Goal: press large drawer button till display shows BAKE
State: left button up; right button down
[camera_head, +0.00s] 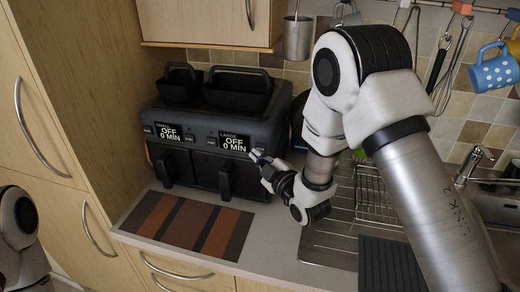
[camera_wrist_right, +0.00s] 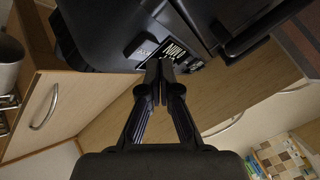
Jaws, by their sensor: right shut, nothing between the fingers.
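The dark two-drawer air fryer (camera_head: 215,130) stands on the counter against the tiled wall. Its right display (camera_head: 234,143) reads LARGE, OFF, 0 MIN. Its left display (camera_head: 170,132) reads SMALL, OFF, 0 MIN. My right gripper (camera_head: 257,156) is shut and empty, with its tips at the panel just right of the large display. The large drawer button is not clearly seen there. In the right wrist view the closed fingertips (camera_wrist_right: 160,68) are close to the fryer panel (camera_wrist_right: 150,45); contact cannot be told. My left gripper is out of view.
A striped mat (camera_head: 190,225) lies on the counter before the fryer. A wire dish rack (camera_head: 375,195) and sink are to the right. Blue and yellow mugs hang from a rail at upper right, the blue one (camera_head: 494,72) dotted. A wooden cabinet stands at left.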

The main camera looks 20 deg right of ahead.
jog(key=shift+w+d, duration=0.2)
jog(key=shift+w, duration=0.05)
jog(key=shift+w+d, duration=0.2)
jog(key=shift+w, duration=0.1)
dwell(0.8)
jog(key=shift+s+a, duration=0.1)
jog(key=shift+s+a+b, duration=0.4)
jog(key=shift+s+b, duration=0.05)
jog(key=shift+s, duration=0.15)
jog(key=s+a, duration=0.1)
jog(key=s, duration=0.1)
jog(key=s+a+b, duration=0.1)
jog(key=s, duration=0.1)
jog(key=shift+a, duration=0.35)
dwell(0.6)
